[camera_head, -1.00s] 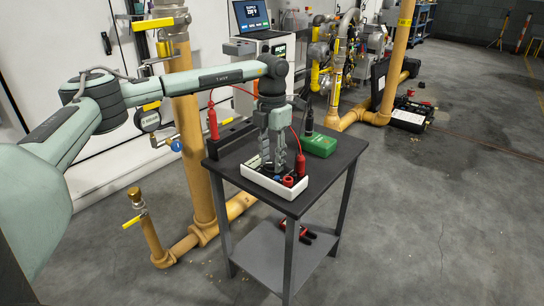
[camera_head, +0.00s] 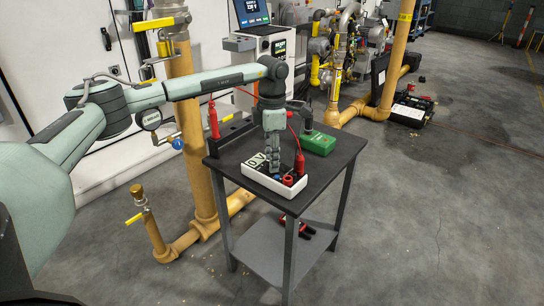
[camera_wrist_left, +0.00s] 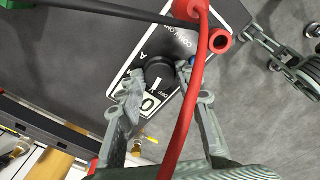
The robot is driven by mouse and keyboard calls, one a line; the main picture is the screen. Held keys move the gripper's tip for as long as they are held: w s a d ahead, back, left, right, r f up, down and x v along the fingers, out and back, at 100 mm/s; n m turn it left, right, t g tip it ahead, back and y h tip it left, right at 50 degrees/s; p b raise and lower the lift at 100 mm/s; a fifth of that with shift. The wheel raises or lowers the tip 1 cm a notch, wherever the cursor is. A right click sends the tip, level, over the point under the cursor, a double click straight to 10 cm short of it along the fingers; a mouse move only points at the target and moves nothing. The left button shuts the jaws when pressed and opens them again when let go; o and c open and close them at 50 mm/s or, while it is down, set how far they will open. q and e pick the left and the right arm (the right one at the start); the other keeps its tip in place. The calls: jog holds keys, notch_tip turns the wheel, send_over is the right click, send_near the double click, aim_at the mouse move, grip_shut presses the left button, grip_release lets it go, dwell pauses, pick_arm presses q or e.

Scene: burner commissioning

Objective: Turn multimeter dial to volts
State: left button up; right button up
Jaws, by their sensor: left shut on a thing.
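The multimeter (camera_head: 292,192), a white-sided box with a black face, lies on the small dark table (camera_head: 338,154). Its display (camera_head: 256,162) reads what looks like "0 V". My left gripper (camera_head: 274,172) points down over the meter. In the left wrist view its fingers (camera_wrist_left: 160,78) are shut on the black dial (camera_wrist_left: 160,70), one on each side. A white mark on the dial points roughly toward the display (camera_wrist_left: 149,103); labels "A" and "OFF" show around it. The exact setting is hard to tell.
A red probe (camera_head: 300,160) stands at the meter's right end, and a red lead crosses the left wrist view. Another red probe (camera_head: 213,120) stands in a black holder. A green box (camera_head: 318,143) sits behind. Yellow pipes (camera_head: 200,180) rise left of the table.

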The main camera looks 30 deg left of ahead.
dwell(0.3)
pick_arm(q)
jog(key=o, duration=1.2)
jog(key=shift+c, duration=0.2)
